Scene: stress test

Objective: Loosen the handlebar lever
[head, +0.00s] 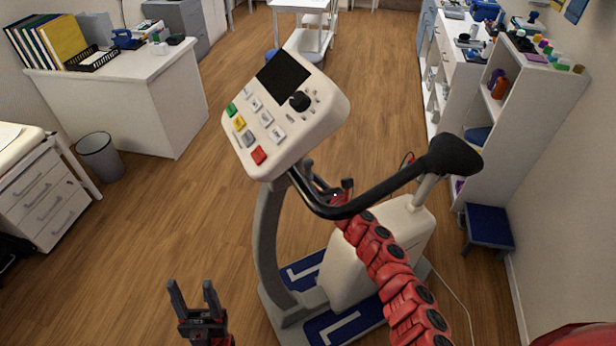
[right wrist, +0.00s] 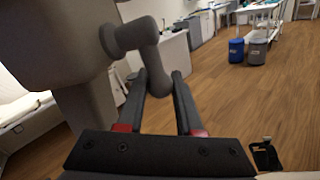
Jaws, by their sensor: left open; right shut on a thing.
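The exercise bike's white console (head: 285,105) and black curved handlebar (head: 385,190) stand in the middle of the head view. The grey lever (right wrist: 142,38) shows in the right wrist view, bent down from a round hub on the bike's post. My right gripper (right wrist: 165,85) is shut on the lever's lower end, which sits between its two fingers. In the head view my right gripper (head: 328,185) is partly hidden behind the handlebar, below the console, and the lever is not clear there. My left gripper (head: 191,290) is open and empty, left of the bike and apart from it.
The bike's white body (head: 375,250) and blue footplates (head: 345,318) are below my right arm. A white desk (head: 125,95) and grey bin (head: 100,157) are at left. A white shelf (head: 530,110) and blue stool (head: 487,228) are at right. The floor around my left gripper is clear.

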